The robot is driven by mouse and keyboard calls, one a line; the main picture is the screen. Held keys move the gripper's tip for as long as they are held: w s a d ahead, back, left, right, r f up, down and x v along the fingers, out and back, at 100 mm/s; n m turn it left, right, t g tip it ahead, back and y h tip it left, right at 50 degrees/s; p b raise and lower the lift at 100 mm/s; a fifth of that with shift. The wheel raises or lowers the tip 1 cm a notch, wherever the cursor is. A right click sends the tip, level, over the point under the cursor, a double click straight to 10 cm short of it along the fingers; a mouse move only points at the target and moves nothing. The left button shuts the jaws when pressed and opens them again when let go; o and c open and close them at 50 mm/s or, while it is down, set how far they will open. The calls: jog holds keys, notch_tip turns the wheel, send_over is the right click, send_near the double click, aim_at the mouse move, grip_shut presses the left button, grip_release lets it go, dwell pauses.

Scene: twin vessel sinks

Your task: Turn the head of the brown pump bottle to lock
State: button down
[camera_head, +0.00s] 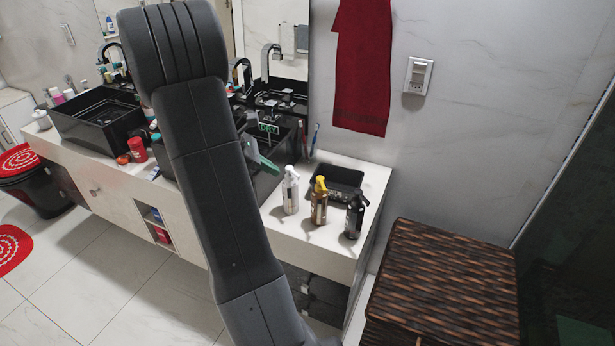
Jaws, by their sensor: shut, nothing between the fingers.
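The brown pump bottle (319,207) stands upright on the white counter, between two other bottles, and has a yellow pump head (320,184). The head's nozzle seems to point up and to the right, but it is too small to tell whether it is locked. A white pump bottle (291,191) stands just left of it, and a black pump bottle (355,216) stands to its right. My arm rises from the bottom across the left of the bottles.
The white counter (287,236) has free room in front of the bottles. A black tray (344,178) lies behind them. Black vessel sinks (98,124) stand to the left, the nearer one partly behind my arm. A woven basket (440,285) stands right of the counter.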

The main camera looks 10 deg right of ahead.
aim_at(323, 184)
jog(key=d+r+p+x, duration=0.2)
jog(key=x, duration=1)
jog(key=shift+d+f, duration=0.25)
jog(key=shift+f, duration=0.05)
jog(key=shift+w, duration=0.1)
jog(key=n+t+b, duration=0.1)
jog(key=b, duration=0.1)
jog(key=d+n+t+b, duration=0.1)
jog(key=b, duration=0.1)
jog(key=d+n+t+b, duration=0.1)
jog(key=n+b, duration=0.1)
jog(key=shift+s+d+y, duration=0.15)
jog(key=shift+s+y, duration=0.25)
jog(key=shift+w, duration=0.15)
